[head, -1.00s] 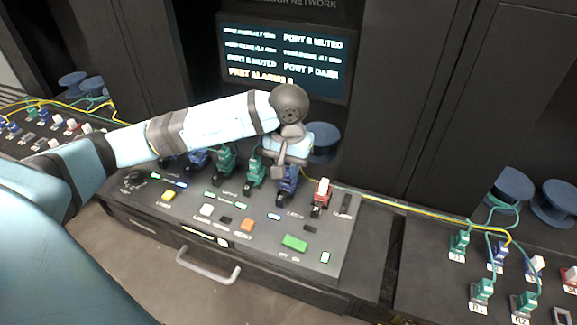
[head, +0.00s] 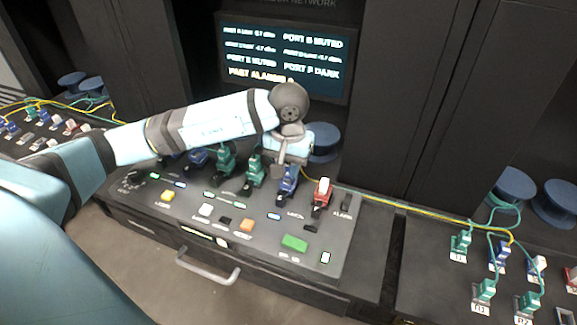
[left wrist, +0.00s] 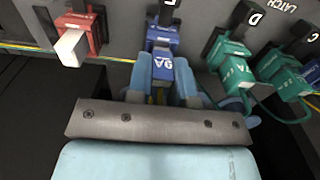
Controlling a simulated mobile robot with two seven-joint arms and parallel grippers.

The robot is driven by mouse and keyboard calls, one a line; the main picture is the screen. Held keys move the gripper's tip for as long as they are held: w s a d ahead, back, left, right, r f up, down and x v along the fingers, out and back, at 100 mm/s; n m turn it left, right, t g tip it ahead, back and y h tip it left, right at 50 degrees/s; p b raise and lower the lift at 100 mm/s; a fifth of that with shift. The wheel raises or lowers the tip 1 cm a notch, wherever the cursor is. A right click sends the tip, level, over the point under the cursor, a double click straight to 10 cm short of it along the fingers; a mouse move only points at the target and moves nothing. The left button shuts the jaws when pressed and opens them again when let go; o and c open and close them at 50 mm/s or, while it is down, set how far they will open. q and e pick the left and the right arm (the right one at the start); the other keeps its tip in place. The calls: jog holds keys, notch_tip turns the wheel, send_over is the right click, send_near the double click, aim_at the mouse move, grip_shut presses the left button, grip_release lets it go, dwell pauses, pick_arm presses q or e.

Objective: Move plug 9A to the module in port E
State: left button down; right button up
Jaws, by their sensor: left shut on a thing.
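Plug 9A (left wrist: 163,68) is a blue plug with its label facing the left wrist camera. My left gripper (left wrist: 164,88) is shut on it, one pale blue finger on each side. The plug lines up with the blue and black module in port E (left wrist: 163,36) and appears to meet it; how deep it sits I cannot tell. In the head view my left gripper (head: 290,160) is over the blue port E module (head: 287,186), and the plug is mostly hidden behind it. My right gripper is not in view.
A red module with a white plug (left wrist: 72,45) stands beside port E, and green plugs (left wrist: 234,65) stand on the other side. The sloped console (head: 180,222) has several buttons. A screen (head: 283,58) shows port messages. Side panel (head: 430,285) carries several plugs and cables.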

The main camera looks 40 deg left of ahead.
pick_arm(q)
jog(key=shift+b, duration=0.65)
dwell(0.5)
dwell(0.4)
jog(key=shift+f+b, duration=0.55)
jog(key=shift+b, duration=0.15)
jog(key=c, duration=0.9)
grip_release()
jog(key=shift+c, duration=0.2)
